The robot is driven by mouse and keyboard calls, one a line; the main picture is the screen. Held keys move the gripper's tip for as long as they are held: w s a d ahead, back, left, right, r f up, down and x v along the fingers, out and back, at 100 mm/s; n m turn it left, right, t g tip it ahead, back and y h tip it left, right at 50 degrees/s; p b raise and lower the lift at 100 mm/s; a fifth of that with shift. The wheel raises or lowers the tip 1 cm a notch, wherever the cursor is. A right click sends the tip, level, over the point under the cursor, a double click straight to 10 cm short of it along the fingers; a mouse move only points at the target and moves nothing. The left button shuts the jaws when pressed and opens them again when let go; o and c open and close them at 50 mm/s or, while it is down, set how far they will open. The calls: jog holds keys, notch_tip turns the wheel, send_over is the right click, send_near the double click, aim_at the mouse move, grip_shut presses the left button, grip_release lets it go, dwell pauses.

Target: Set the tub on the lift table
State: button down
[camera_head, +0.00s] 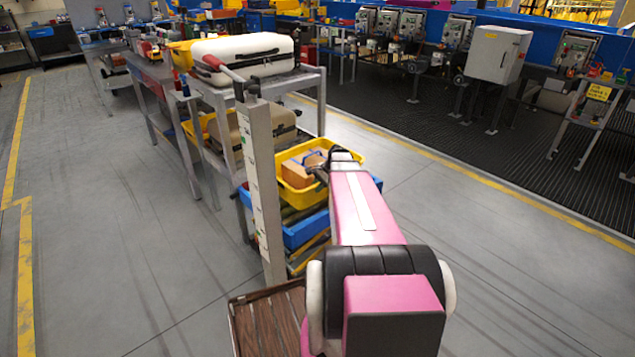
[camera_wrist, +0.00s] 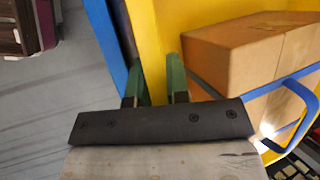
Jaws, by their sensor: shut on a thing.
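The yellow tub (camera_head: 292,173) holds cardboard boxes (camera_head: 305,166) and sits above a blue tub (camera_head: 306,231). My gripper is at its near right rim in the head view, where my arm partly hides it. In the wrist view, the green fingers of my gripper (camera_wrist: 156,75) stand on both sides of the yellow tub's wall (camera_wrist: 152,32), shut on it. A blue wall (camera_wrist: 108,28) shows just left of the fingers. A low brown slatted platform (camera_head: 268,325) lies at the bottom; I cannot tell whether it is the lift table.
A grey post (camera_head: 262,190) with a red-handled lever stands left of the tubs. Behind it, a metal bench (camera_head: 215,92) carries a white case (camera_head: 243,52), with a tan case (camera_head: 255,131) below. Open floor (camera_head: 120,240) lies left; a dark ribbed mat (camera_head: 480,140) lies right.

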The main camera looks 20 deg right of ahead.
aim_at(316, 196)
jog(key=shift+f, duration=1.9)
jog(key=c, duration=1.1)
grip_release()
jog(key=v, duration=1.2)
jog(key=shift+s, duration=0.1)
